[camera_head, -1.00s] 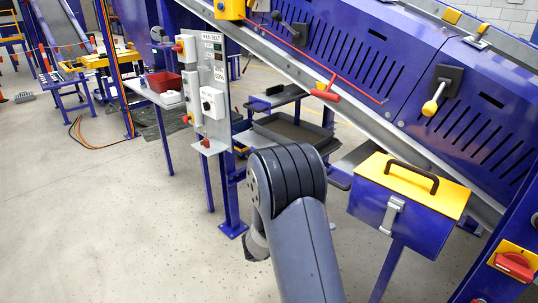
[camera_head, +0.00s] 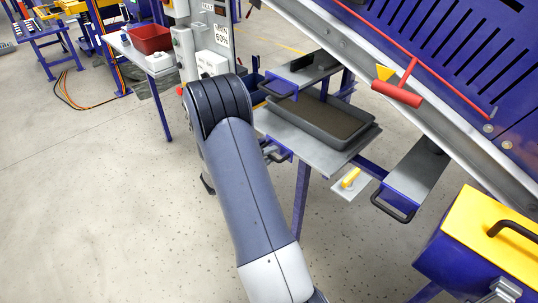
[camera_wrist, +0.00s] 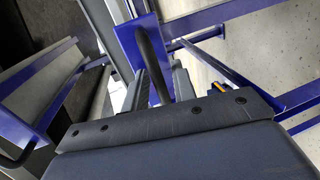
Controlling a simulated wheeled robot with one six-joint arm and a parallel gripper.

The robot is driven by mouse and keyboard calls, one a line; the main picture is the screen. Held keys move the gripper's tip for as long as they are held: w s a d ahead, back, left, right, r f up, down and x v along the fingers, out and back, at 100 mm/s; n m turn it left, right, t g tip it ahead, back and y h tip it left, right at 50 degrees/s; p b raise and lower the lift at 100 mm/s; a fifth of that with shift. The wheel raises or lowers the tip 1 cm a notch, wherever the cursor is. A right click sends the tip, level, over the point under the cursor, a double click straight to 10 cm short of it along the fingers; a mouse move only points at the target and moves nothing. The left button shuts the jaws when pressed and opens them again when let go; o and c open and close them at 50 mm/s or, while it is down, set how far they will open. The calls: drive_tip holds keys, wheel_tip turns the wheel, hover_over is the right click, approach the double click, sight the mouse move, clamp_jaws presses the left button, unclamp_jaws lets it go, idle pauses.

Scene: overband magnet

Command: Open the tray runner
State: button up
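In the head view a dark grey tray (camera_head: 362,137) with brown-grey content stands on a metal-topped stand beneath the sloping blue machine. Runners with blue ends and black bar handles surround it: one at the back left (camera_head: 283,90) and one at the right (camera_head: 398,207). In the wrist view a black bar handle (camera_wrist: 150,52) stands on a blue runner end plate (camera_wrist: 127,42). My gripper (camera_wrist: 160,88) reaches towards it, its fingers apart with the handle between them. I cannot tell whether they touch it. My arm hides the gripper in the head view.
A yellow-topped blue box (camera_head: 480,240) stands at the lower right. A red T-handle (camera_head: 397,93) hangs from the machine's side. A small plate with a yellow handle (camera_head: 350,180) sits beside the stand.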

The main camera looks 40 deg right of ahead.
drive_tip(key=shift+s, duration=0.1)
clamp_jaws()
idle(0.4)
drive_tip(key=shift+a, duration=0.1)
